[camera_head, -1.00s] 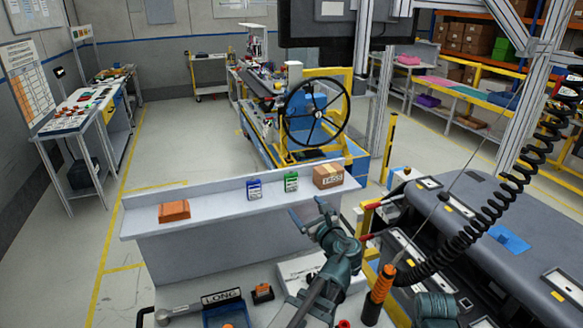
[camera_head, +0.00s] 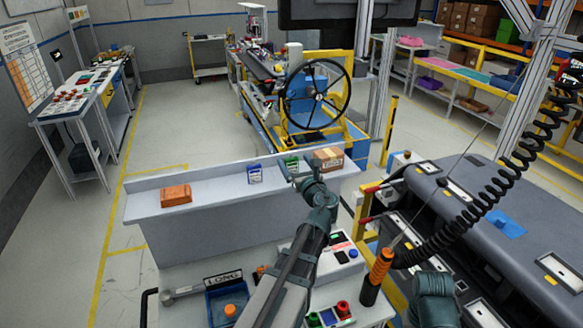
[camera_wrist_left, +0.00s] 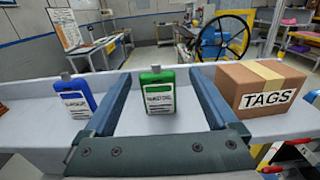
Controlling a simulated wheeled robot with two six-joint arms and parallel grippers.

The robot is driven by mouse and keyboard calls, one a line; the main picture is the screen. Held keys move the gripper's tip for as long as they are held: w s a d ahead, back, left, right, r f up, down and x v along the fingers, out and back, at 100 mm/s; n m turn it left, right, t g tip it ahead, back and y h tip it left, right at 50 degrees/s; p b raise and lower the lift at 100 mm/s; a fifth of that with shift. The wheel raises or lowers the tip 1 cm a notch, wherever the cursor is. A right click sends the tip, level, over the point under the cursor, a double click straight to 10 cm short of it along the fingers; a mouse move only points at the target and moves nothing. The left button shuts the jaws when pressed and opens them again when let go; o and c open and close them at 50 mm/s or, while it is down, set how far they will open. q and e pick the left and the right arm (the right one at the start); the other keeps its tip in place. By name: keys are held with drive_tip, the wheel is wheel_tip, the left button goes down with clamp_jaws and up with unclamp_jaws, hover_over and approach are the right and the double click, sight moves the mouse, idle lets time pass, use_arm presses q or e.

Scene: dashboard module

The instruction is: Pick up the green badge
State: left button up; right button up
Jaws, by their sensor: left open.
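The green badge (camera_wrist_left: 158,92) stands upright on the grey-white shelf (camera_head: 225,182), with a white label on its front. It also shows in the head view (camera_head: 291,161), partly hidden by my left gripper. My left gripper (camera_head: 300,168) is open. In the left wrist view its two fingers (camera_wrist_left: 158,95) stretch forward on either side of the green badge, with gaps to both sides of it. The badge's base is clear of the palm plate. My right gripper's fingers do not show; only a dark teal part of my arm is at the lower right of the head view.
A blue badge (camera_head: 254,174) stands left of the green one. A cardboard TAGS box (camera_wrist_left: 262,88) sits close to the right finger. An orange block (camera_head: 175,195) lies at the shelf's left. Below are a blue bin (camera_head: 222,303) and an orange-handled tool (camera_head: 378,272).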

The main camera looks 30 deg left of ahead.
use_arm(q)
drive_tip(key=shift+x, duration=2.7)
drive_tip(key=shift+s+f, duration=0.1)
drive_tip(key=shift+s, duration=0.1)
drive_tip(key=c, duration=1.4)
